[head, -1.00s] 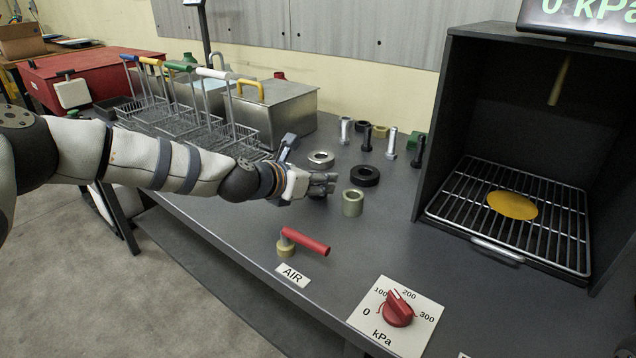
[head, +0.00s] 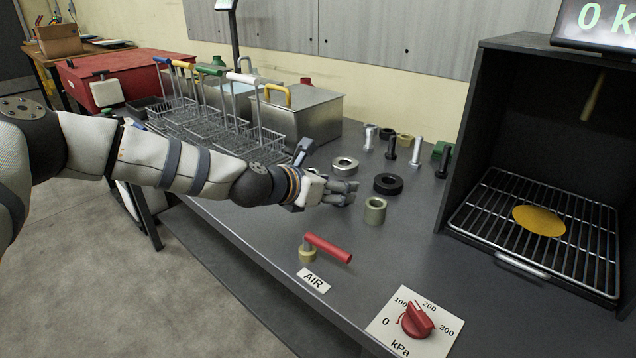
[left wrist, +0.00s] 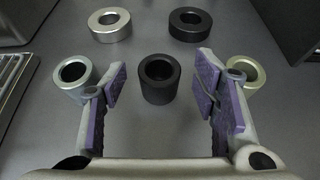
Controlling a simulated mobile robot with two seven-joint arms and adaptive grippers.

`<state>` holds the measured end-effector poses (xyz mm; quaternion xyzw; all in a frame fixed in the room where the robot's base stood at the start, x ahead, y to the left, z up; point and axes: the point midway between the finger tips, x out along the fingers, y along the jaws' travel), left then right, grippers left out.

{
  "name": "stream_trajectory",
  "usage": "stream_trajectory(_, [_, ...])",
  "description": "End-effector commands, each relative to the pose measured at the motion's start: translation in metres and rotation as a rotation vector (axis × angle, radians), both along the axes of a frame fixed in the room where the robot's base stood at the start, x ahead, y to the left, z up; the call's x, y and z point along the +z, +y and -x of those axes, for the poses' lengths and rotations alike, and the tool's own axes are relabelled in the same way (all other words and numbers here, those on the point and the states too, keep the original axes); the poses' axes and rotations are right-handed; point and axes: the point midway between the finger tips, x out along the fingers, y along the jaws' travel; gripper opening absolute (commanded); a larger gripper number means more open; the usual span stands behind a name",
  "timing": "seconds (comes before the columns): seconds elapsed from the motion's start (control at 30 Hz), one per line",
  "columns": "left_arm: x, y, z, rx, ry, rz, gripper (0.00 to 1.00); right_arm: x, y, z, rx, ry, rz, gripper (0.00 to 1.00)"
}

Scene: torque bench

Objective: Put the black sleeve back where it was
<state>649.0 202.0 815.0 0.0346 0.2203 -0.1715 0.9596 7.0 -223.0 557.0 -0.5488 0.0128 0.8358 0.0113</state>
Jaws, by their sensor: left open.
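The black sleeve (left wrist: 160,80) stands upright on the bench in the left wrist view, between the two purple-padded fingers of my left gripper (left wrist: 160,92). The fingers are open, with a gap on each side of the sleeve. In the head view my left gripper (head: 345,193) is low over the bench and hides the black sleeve. A silver sleeve (left wrist: 72,84) stands beside the left finger. A pale brass sleeve (left wrist: 240,82) is beside the right finger and also shows in the head view (head: 375,211). My right gripper is not in view.
A silver ring (head: 345,164) and a black ring (head: 387,184) lie behind the sleeves. Several bolts stand farther back. Wire baskets (head: 205,130) are at the left, a dark chamber with a rack (head: 490,215) at the right. A red-handled valve (head: 328,248) and a red dial (head: 417,320) are in front.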

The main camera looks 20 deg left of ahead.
Motion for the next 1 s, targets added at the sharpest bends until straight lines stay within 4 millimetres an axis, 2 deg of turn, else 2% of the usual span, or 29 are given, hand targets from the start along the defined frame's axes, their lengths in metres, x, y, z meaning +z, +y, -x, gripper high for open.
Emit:
stream_trajectory(0.03, [0.012,0.005,0.011,0.002,-0.005,0.003,0.55,0.005,0.0,-0.004,0.0,-0.013,0.0,0.0])
stream_trajectory(0.2, [0.033,0.019,0.048,0.003,-0.008,0.004,0.55,0.014,0.0,-0.012,-0.001,-0.039,0.0,0.0])
stream_trajectory(0.4, [0.042,0.028,0.074,0.001,-0.004,0.001,0.55,0.02,0.0,-0.017,-0.003,-0.056,0.0,0.0])
stream_trajectory(1.0, [0.04,0.029,0.077,0.001,0.0,0.0,0.55,0.02,0.0,-0.017,-0.003,-0.056,0.0,0.0])
